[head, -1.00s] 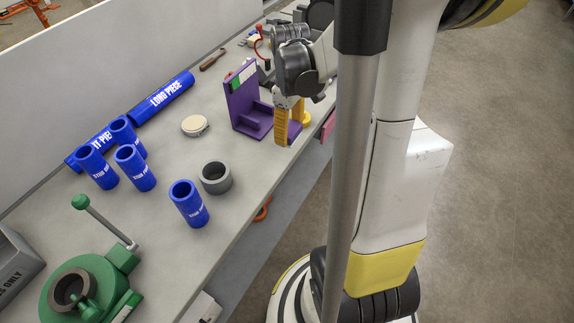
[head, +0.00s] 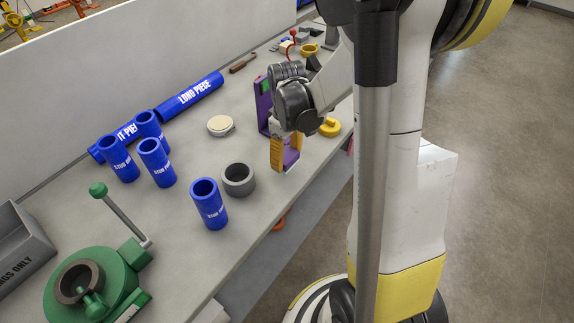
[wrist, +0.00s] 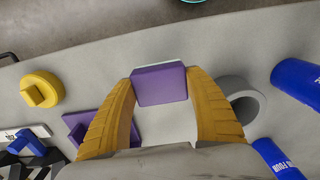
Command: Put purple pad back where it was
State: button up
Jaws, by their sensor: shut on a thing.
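The purple pad (wrist: 160,85) is a small block with rounded edges, held between the yellow fingertips of my gripper (wrist: 160,92). In the head view my gripper (head: 277,155) points down over the bench in front of the purple stand (head: 263,103). My wrist and fingers cover much of the stand there, and I cannot clearly tell the pad from the stand's base. In the wrist view part of the purple stand (wrist: 78,132) shows at the lower left, apart from the pad. The pad's height above the bench is hard to tell.
A grey ring (head: 239,179) and a blue tube (head: 209,204) stand left of my gripper. A yellow round part (head: 329,127) is to the right. More blue tubes (head: 156,162), a pale disc (head: 220,125) and a green clamp (head: 95,285) are farther left. The bench's front edge is close.

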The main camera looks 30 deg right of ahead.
aim_at(287, 164)
jog(key=shift+f+b, duration=0.5)
jog(key=shift+f, duration=1.1)
jog(key=shift+f, duration=0.1)
jog(key=shift+f, duration=0.2)
jog(key=o, duration=1.4)
jog(key=shift+r, duration=0.1)
jog(key=shift+c, duration=0.2)
jog(key=shift+r, duration=0.1)
